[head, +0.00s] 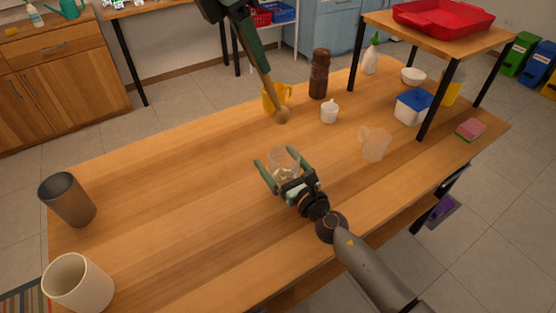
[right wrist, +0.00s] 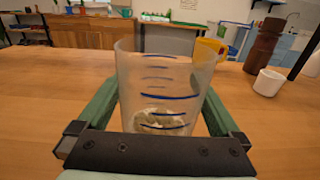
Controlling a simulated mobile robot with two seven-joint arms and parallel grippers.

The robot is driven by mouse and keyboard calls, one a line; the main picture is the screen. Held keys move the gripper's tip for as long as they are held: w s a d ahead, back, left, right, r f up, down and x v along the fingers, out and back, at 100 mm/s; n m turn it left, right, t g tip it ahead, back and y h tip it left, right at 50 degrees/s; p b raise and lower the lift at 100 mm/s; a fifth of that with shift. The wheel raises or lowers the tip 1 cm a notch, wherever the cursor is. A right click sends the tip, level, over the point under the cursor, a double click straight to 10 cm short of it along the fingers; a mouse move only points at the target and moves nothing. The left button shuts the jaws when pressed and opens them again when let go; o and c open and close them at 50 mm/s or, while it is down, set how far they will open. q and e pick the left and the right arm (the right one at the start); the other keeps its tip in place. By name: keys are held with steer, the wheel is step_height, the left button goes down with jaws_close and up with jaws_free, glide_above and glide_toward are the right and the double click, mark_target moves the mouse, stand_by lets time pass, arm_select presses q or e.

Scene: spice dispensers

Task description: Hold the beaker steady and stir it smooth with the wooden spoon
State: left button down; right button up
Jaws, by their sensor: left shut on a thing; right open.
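The clear beaker (head: 285,160) stands upright on the wooden table, between the green fingers of my right gripper (head: 278,165). That gripper is open around it. In the right wrist view the beaker (right wrist: 160,75) has blue marking lines and pale, lumpy contents at the bottom, with a finger on each side. My left gripper (head: 256,55) is shut on the wooden spoon (head: 272,95), high up at the back. The spoon hangs down with its rounded end lowest, apart from the beaker and behind it.
A raised shelf (head: 440,37) stands at right. A grey cup (head: 68,200) and cream cup (head: 78,284) are at left. The table's left middle is clear.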

steer(key=shift+c, duration=0.2)
steer(key=c, duration=1.2)
stand_by(0.5)
